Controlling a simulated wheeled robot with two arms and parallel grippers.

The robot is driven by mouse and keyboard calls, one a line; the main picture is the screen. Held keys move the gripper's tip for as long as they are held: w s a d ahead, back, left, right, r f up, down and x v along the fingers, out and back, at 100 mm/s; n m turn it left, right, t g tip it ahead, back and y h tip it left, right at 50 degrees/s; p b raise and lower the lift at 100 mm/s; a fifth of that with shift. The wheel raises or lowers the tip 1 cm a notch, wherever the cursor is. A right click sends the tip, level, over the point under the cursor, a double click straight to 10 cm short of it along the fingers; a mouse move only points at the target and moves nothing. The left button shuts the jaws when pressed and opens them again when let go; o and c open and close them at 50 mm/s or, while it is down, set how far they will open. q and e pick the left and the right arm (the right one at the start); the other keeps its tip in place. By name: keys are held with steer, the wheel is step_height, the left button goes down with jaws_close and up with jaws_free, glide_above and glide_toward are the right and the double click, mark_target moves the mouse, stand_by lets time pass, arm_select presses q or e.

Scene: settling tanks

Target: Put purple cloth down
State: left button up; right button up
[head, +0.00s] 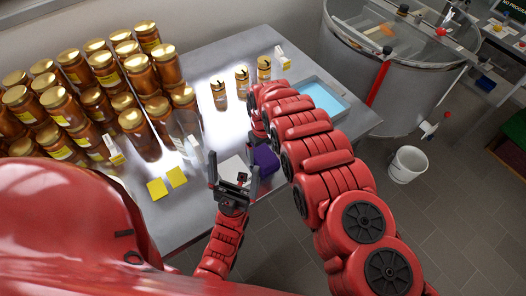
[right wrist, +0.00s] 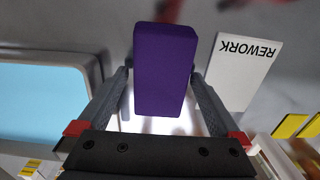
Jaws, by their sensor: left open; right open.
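The purple cloth (head: 266,158), a folded block, lies on the metal table near its front edge. In the right wrist view the purple cloth (right wrist: 165,68) is centred between the spread fingers. My right gripper (right wrist: 165,100) is open, with a finger on each side of it; I cannot tell whether they touch it. In the head view my right arm hides part of that gripper. My left gripper (head: 234,168) is open and empty, just left of the cloth, above a white card. That card, marked REWORK (right wrist: 243,70), lies beside the cloth.
Many amber jars (head: 95,95) crowd the table's left side, with several small jars (head: 242,80) at the back. A blue-bottomed tray (head: 325,98) lies right of my right arm. Yellow notes (head: 157,189) lie front left. A steel tank (head: 390,75) and white bucket (head: 407,165) stand right.

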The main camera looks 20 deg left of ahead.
mark_target(263, 152)
step_height(263, 152, up, 6)
steer(key=shift+w+b, duration=0.1)
steer(key=shift+b, duration=1.05)
step_height(263, 152, up, 6)
steer(key=p, duration=0.3)
steer(key=shift+p, duration=0.35)
steer(key=shift+f, duration=0.1)
